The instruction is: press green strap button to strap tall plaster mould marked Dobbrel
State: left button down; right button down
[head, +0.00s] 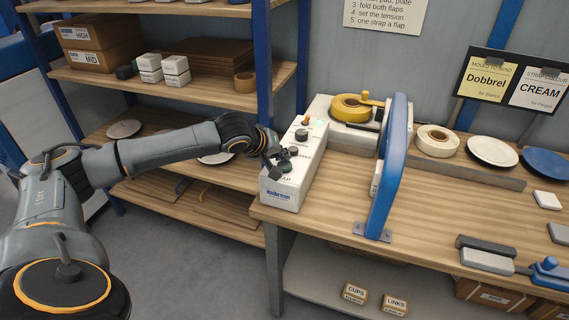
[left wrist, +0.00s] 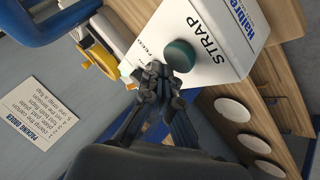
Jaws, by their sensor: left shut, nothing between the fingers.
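The white strapping control box (head: 284,191) stands at the left end of the bench, with several knobs on its sloped top. The green button (head: 285,167) is at its near end. In the left wrist view the green button (left wrist: 180,55) sits beside the word STRAP. My left gripper (head: 274,166) is shut and empty, right at the button. In the left wrist view its fingertips (left wrist: 158,77) overlap the button's edge; I cannot tell if they touch. A yellow card (head: 486,82) reads Dobbrel. I cannot make out the mould itself. My right gripper is out of view.
A blue arch (head: 390,165) stands on the bench right of the box. A yellow strap roll (head: 351,107) and a cream roll (head: 437,139) are behind. A card (head: 540,88) reads CREAM. Shelves (head: 180,92) with cartons stand at left, close behind my arm.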

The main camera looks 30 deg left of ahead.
aim_at(282, 165)
pick_arm(q)
jog(key=shift+f, duration=0.8)
dwell(0.7)
jog(key=shift+r, duration=0.1)
jog(key=shift+r+p, duration=0.95)
notch_tip(282, 165, up, 5)
jog(key=p, duration=0.5)
dwell(0.7)
